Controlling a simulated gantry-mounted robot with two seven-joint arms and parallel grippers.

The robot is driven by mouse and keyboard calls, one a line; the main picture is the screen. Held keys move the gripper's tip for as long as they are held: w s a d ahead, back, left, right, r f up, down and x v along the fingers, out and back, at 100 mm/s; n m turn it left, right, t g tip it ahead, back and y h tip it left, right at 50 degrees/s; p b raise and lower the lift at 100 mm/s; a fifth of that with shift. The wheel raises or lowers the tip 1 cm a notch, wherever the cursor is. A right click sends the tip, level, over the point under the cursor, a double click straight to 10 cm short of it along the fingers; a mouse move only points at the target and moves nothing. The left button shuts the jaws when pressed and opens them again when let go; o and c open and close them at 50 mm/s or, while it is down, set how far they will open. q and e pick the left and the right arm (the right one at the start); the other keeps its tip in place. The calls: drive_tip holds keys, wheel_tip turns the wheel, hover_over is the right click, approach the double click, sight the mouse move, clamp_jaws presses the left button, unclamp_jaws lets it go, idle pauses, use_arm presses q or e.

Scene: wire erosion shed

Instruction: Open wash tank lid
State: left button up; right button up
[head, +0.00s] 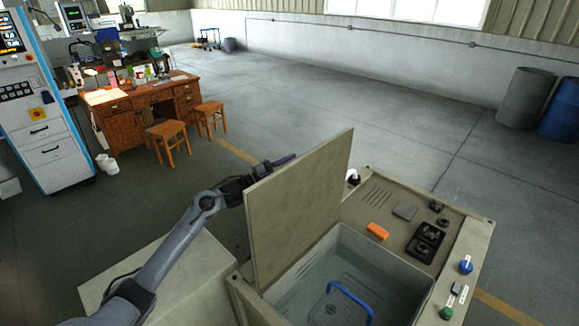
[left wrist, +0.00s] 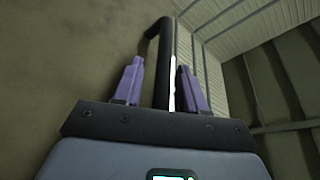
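The beige wash tank lid (head: 300,205) stands steeply raised along the left side of the tank opening. The wash tank (head: 345,245) is uncovered, with water inside and a basket with a blue handle (head: 350,297) in it. My left gripper (head: 284,160) is at the lid's outer face, partly hidden behind the lid in the head view. In the left wrist view, the black lid handle (left wrist: 161,75) runs between the two purple fingers of my left gripper (left wrist: 160,65). The fingers stand apart, with a visible gap beside the bar. My right gripper is not in view.
The tank's top holds an orange block (head: 378,231), a grey pad (head: 405,211), a black tray (head: 426,240), a blue knob (head: 466,266) and a green knob (head: 446,313). A wooden desk (head: 150,110) with stools stands at the far left. The floor behind the tank is clear.

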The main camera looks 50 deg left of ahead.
use_arm(q)
drive_tip(key=shift+f, duration=0.1)
drive_tip(key=shift+s+f, duration=0.2)
drive_tip(key=shift+s, duration=0.35)
drive_tip(key=b+v, duration=0.1)
drive_tip(key=v, duration=0.8)
drive_tip(key=shift+s+r+b, duration=0.15)
drive_tip(key=shift+s+b, duration=0.15)
drive_tip(key=shift+b, duration=0.1)
drive_tip(key=shift+s+a, duration=0.1)
drive_tip(key=shift+s, duration=0.05)
drive_tip(key=p+v, duration=0.2)
drive_tip(key=v, duration=1)
drive_tip(key=shift+f, duration=0.2)
drive_tip(key=shift+p, duration=0.35)
